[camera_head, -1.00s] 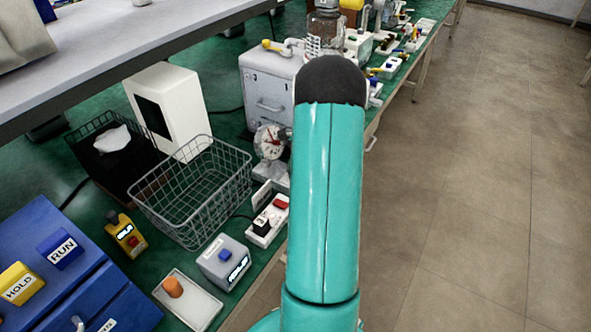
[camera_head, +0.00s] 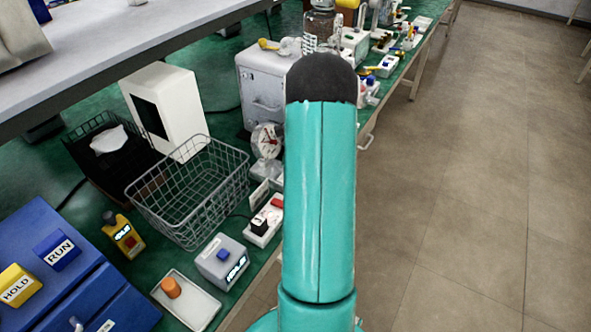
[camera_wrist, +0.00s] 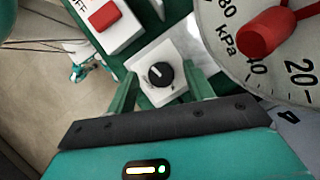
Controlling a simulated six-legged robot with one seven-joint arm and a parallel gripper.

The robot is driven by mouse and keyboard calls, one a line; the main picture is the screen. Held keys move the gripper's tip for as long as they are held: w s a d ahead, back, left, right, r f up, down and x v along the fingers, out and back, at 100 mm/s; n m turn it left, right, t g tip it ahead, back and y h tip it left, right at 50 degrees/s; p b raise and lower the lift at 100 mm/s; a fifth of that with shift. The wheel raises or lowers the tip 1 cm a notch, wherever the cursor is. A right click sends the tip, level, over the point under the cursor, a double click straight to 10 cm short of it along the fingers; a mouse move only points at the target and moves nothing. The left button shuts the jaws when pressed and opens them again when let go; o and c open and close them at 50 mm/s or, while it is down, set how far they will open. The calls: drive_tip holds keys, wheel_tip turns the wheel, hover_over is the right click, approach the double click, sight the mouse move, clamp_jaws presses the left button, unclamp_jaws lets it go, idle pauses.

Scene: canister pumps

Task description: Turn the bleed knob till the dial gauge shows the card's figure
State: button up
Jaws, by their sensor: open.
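In the wrist view the bleed knob (camera_wrist: 160,73) is a round black knob with a white pointer line, on a small white base (camera_wrist: 154,97). My gripper (camera_wrist: 161,82) is open, its two green fingers apart on either side of the knob; whether they touch it I cannot tell. The dial gauge (camera_wrist: 285,55) fills the upper right, marked in kPa, with a large red hub and needle partly cut off. The gauge also shows in the head view (camera_head: 266,142). A grey card (camera_wrist: 289,118) with a partly visible "4" lies below the gauge. In the head view my arm hides the knob and gripper.
A white switch block with a red button (camera_wrist: 104,16) is up and left of the knob. In the head view a wire basket (camera_head: 190,190), a grey box (camera_head: 221,262) and a white tray (camera_head: 186,300) stand on the green bench. Open floor lies right.

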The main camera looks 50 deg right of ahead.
drive_tip(key=s+a+r, duration=0.9)
drive_tip(key=a+r, duration=0.1)
drive_tip(key=r, duration=0.1)
drive_tip(key=shift+s+a+r, duration=0.2)
drive_tip(key=shift+r, duration=0.1)
idle(0.3)
drive_tip(key=a+r+n+t+h, duration=0.1)
drive_tip(key=a+r+n, duration=0.3)
drive_tip(key=a+n, duration=0.3)
drive_tip(key=a+r+n+t+h, duration=0.1)
drive_tip(key=a+r+n, duration=0.3)
drive_tip(key=a, duration=0.9)
drive_tip(key=a+r+n+t+h, duration=0.2)
drive_tip(key=a+r+n, duration=0.2)
drive_tip(key=a+n, duration=0.6)
drive_tip(key=shift+w+a, duration=0.4)
drive_tip(key=shift+a, duration=0.1)
